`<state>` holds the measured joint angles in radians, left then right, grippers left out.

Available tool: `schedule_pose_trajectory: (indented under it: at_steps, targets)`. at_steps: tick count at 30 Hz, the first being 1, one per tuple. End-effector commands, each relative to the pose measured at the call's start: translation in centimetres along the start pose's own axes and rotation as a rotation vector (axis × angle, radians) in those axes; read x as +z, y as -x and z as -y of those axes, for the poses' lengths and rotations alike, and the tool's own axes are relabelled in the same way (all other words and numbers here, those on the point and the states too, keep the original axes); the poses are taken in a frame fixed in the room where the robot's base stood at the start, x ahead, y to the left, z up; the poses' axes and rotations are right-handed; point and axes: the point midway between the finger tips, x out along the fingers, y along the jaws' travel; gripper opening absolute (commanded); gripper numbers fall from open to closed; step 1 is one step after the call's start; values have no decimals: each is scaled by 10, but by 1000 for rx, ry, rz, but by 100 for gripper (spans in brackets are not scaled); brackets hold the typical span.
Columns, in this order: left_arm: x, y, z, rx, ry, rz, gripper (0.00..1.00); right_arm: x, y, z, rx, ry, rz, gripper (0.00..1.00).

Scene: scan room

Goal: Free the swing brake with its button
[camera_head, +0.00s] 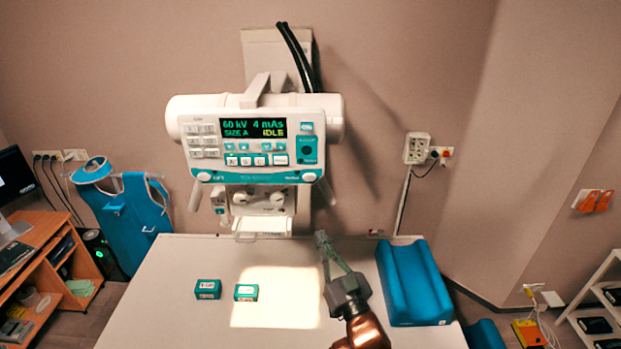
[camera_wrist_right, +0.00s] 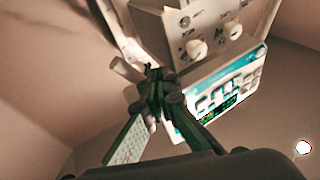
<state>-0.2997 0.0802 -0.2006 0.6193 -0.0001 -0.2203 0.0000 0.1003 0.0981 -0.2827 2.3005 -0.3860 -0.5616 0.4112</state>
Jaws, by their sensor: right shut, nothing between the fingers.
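The white X-ray tube head (camera_head: 180,118) hangs over the table, with a white and teal control panel (camera_head: 217,157) on its front. Its display (camera_head: 253,128) reads 60 kV, 4 mAs, SIZE A, IDLE. Round white buttons sit at the panel's lower left (camera_head: 204,177) and lower right (camera_head: 309,177); their small labels are hard to read, so I cannot tell which is the swing brake's. My right gripper (camera_head: 321,238) is shut and empty, below and right of the panel. In the wrist view its fingertips (camera_wrist_right: 153,76) point up near the panel (camera_wrist_right: 225,92) and the collimator's knobs (camera_wrist_right: 196,49). My left gripper is out of view.
The white table (camera_head: 165,270) carries two small teal boxes (camera_head: 207,289) (camera_head: 246,292) and a blue cushion (camera_head: 412,284) right of my right arm. A lit patch (camera_head: 282,300) lies mid-table. A blue apron (camera_head: 137,210) hangs at left. A wooden desk (camera_head: 50,240) stands far left.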

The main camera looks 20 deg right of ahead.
Motion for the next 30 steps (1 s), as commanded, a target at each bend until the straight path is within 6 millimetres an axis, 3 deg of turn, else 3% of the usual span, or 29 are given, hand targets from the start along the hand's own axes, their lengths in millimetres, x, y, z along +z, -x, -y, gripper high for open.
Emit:
schedule_pose_trajectory:
  at_steps: [1,3,6,10,15,25,30]
  targets:
    - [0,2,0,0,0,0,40,-32,-4,10,-22,-7,-70,0]
    - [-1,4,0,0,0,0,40,-67,-6,22,-50,-15,-152,0]
    - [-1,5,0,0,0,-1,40,-105,-5,36,-83,-24,-244,0]
    - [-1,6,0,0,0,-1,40,-135,-1,47,-110,-31,-316,0]
    - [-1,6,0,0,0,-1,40,-146,1,51,-120,-34,-342,0]
    - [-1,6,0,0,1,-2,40,-144,-1,50,-120,-33,-340,0]
    - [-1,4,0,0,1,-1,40,-140,-12,45,-120,-32,-339,0]
